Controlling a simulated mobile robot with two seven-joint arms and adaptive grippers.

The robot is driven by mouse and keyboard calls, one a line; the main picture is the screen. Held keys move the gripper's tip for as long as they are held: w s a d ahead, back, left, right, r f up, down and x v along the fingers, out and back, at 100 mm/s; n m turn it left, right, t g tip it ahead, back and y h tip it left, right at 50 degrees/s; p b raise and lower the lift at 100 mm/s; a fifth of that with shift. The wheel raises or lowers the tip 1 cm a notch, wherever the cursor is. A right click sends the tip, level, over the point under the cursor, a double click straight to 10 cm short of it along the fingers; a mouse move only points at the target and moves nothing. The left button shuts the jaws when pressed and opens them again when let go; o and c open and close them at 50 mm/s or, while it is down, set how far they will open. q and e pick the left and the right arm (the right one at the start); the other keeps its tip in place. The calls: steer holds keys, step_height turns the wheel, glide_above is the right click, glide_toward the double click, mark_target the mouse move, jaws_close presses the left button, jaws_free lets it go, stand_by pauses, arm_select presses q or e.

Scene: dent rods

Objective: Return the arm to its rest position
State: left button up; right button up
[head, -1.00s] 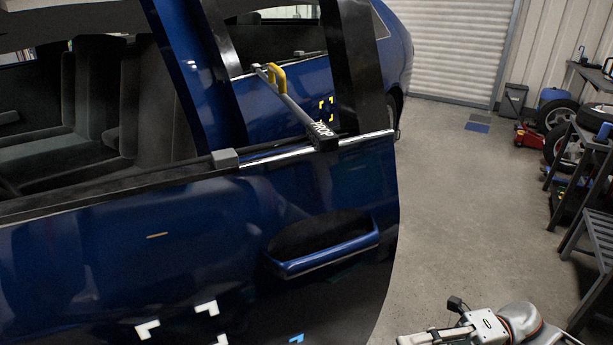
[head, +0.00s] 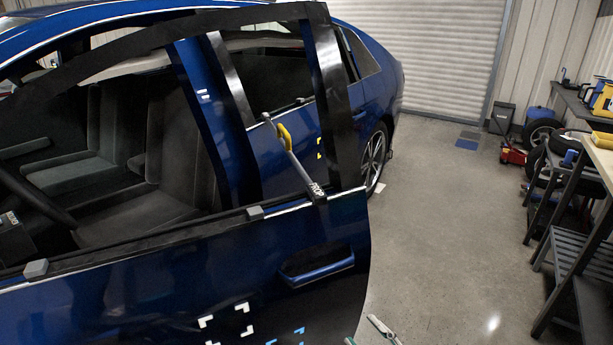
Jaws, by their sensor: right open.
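Only the tips of my right gripper (head: 367,335) show, at the bottom edge of the head view. They are apart, with no object visible between them. They are just right of the lower edge of the blue car door (head: 180,275); I cannot tell how far from it. The rest of the right arm is out of the picture. My left gripper and arm are not in view. A prop bar (head: 301,172) with a yellow handle (head: 284,136) runs from the door's window sill towards the car body.
The door stands open, with its handle (head: 317,267) facing me. Grey blocks sit on its sill (head: 37,268). A dark workbench (head: 585,240) stands at the right, with tyres and a red jack (head: 513,154) beyond. The concrete floor (head: 440,230) between is clear.

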arm_select(q)
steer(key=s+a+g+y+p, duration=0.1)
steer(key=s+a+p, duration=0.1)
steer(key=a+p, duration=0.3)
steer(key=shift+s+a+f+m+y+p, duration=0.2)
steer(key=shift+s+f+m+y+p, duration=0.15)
steer(key=shift+p, duration=0.3)
arm_select(e)
steer(key=s+d+f+m+g+h, duration=0.3)
steer(key=s+f+m, duration=0.2)
steer(key=s, duration=0.5)
steer(key=s+d+f+m+g+h, duration=0.2)
steer(key=s+d+f+m+h, duration=0.2)
steer(key=s, duration=0.6)
steer(key=shift+f+m+g+h, duration=0.3)
steer(key=shift+f+m+g, duration=0.15)
steer(key=shift+f, duration=0.25)
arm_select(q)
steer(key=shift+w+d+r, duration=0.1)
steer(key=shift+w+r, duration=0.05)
arm_select(e)
steer(key=shift+s+d, duration=0.1)
